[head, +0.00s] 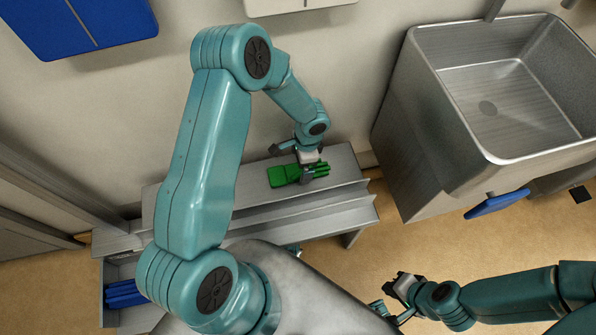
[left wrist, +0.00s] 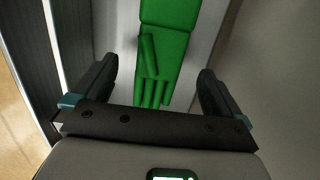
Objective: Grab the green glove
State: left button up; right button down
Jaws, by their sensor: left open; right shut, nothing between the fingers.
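The green glove (head: 285,175) lies flat on the upper grey shelf of a metal bench, its fingers pointing right in the head view. My left gripper (head: 312,172) is over the finger end of the glove. In the left wrist view the glove (left wrist: 163,50) lies between the two open fingers of my left gripper (left wrist: 158,88), with its finger tips toward the gripper's palm. I cannot tell whether the fingers touch it. My right gripper (head: 392,292) is shut and empty at the lower right, away from the glove.
The stepped metal bench (head: 340,205) stands against the wall. A steel sink (head: 520,90) is at the right, with a blue paddle-like part (head: 497,203) at its front. Blue items (head: 125,293) lie at the lower left. Blue (head: 85,22) and white boxes hang on the wall.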

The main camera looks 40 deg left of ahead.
aim_at(300, 171)
pick_arm(q)
notch_tip(300, 171, down, 3)
jog(key=shift+r, duration=0.1)
jog(key=c, duration=1.1)
jog(key=shift+c, duration=0.2)
